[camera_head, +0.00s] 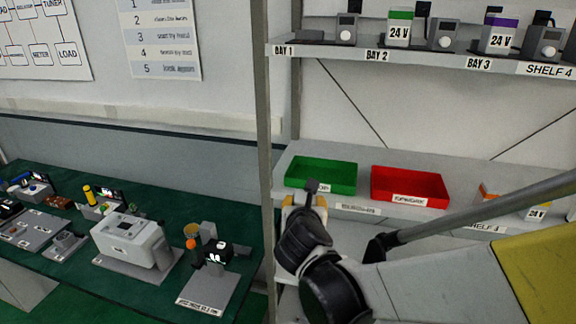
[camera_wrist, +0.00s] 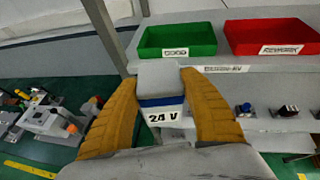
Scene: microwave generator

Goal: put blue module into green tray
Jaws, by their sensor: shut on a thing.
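My gripper (camera_wrist: 160,115) is shut on the blue module (camera_wrist: 160,102), a grey block with a blue band and a white "24 V" label, held between its two orange fingers in the wrist view. In the head view my gripper (camera_head: 306,203) is in front of the shelf, just below the green tray, and the module is mostly hidden. The green tray (camera_head: 320,186) stands on the middle shelf, left of the red tray. In the wrist view the green tray (camera_wrist: 147,54) appears beyond and above the held module, apart from it, and its visible floor is bare.
The red tray (camera_head: 410,202) stands right of the green one. A shelf post (camera_head: 264,160) rises at left. An upper shelf (camera_head: 400,53) carries several modules. A green workbench (camera_head: 75,225) with equipment is at left. An orange and white module (camera_head: 537,212) sits on the right.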

